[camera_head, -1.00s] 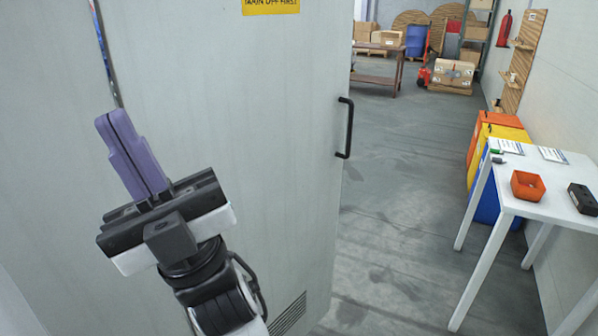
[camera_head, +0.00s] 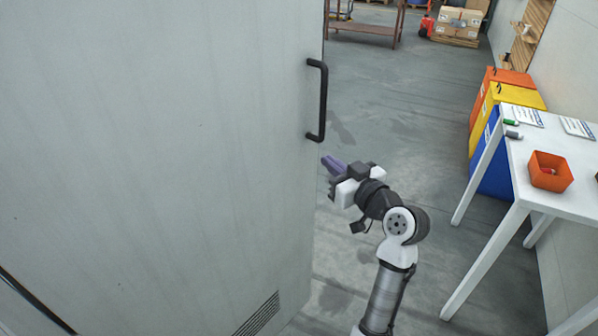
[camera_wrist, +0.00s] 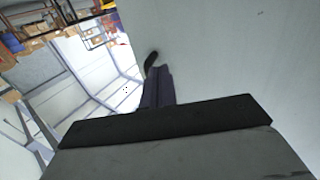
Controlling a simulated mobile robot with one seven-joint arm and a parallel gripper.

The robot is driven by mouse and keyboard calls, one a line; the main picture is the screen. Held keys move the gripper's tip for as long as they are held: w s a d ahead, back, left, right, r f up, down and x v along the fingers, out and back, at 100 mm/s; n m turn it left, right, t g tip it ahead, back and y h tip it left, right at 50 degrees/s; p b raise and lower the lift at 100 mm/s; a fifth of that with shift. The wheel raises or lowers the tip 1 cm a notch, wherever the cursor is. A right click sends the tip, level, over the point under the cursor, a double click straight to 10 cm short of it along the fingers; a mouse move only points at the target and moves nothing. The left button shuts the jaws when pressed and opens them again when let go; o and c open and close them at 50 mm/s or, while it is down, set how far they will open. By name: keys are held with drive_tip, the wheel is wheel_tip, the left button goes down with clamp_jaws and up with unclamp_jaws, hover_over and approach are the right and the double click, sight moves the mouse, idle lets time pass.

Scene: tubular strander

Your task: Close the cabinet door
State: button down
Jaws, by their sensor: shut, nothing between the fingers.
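The cabinet door (camera_head: 190,150) is a large pale grey panel filling the left of the head view. Its free edge stands against the open room. A black bar handle (camera_head: 322,100) is near that edge. My gripper (camera_head: 328,163), with purple fingers, is shut and empty. It is beside the door's free edge, just below the handle; I cannot tell whether it touches the door. In the wrist view the fingers (camera_wrist: 158,88) point along the pale door panel (camera_wrist: 230,50), with a dark piece, likely the handle (camera_wrist: 151,62), near their tips.
A white table (camera_head: 530,185) with an orange bin (camera_head: 550,171) stands at the right. Orange, yellow and blue containers (camera_head: 513,92) are behind it. A brown bench (camera_head: 362,27) and boxes (camera_head: 457,24) are at the back.

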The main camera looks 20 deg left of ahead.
drive_tip(key=s+d+f+n+g+y, duration=0.2)
drive_tip(key=s+d+f+n+g, duration=0.1)
drive_tip(key=s+d+f+g, duration=0.15)
drive_tip(key=p, duration=0.5)
approach(288, 165)
drive_tip(key=x, duration=0.5)
drive_tip(key=shift+w+a+r, duration=0.1)
drive_tip(key=shift+a+r, duration=0.05)
drive_tip(key=shift+a, duration=0.05)
drive_tip(key=shift+w+a, duration=0.2)
drive_tip(key=shift+a, duration=0.5)
drive_tip(key=shift+a+f, duration=0.1)
drive_tip(key=shift+f, duration=0.1)
